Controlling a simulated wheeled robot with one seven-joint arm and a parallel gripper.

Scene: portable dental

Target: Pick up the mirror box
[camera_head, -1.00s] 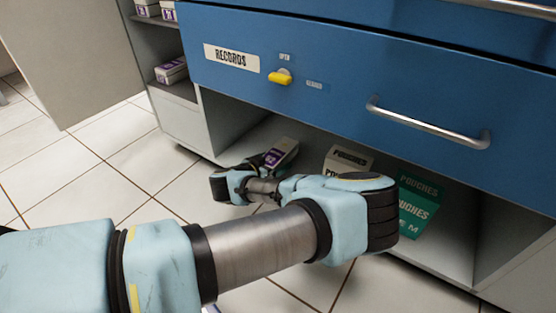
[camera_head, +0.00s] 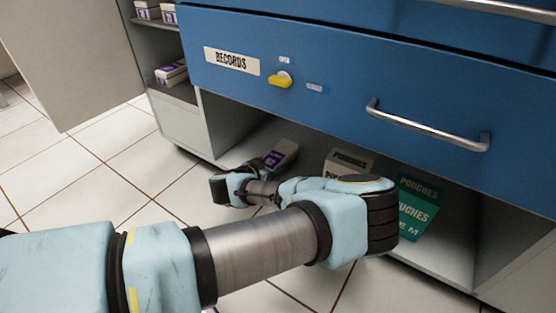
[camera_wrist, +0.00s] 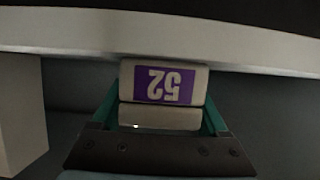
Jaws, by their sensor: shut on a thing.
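A white box with a purple label (camera_head: 281,153) is in the low open compartment under the blue drawer, at the end of my arm. In the wrist view the box (camera_wrist: 165,85) shows a purple panel reading "52", upside down, and sits between the two green fingers. My gripper (camera_wrist: 165,112) is shut on this box, one finger on each side. In the head view my wrist hides the fingers and the lower part of the box. I cannot read a mirror label on it.
A pale pouches box (camera_head: 347,160) and a green pouches box (camera_head: 418,205) stand in the same compartment, to the right. The blue drawer (camera_head: 350,75) with a metal handle overhangs the compartment. More purple-labelled boxes (camera_head: 171,73) sit on side shelves. Tiled floor at left is clear.

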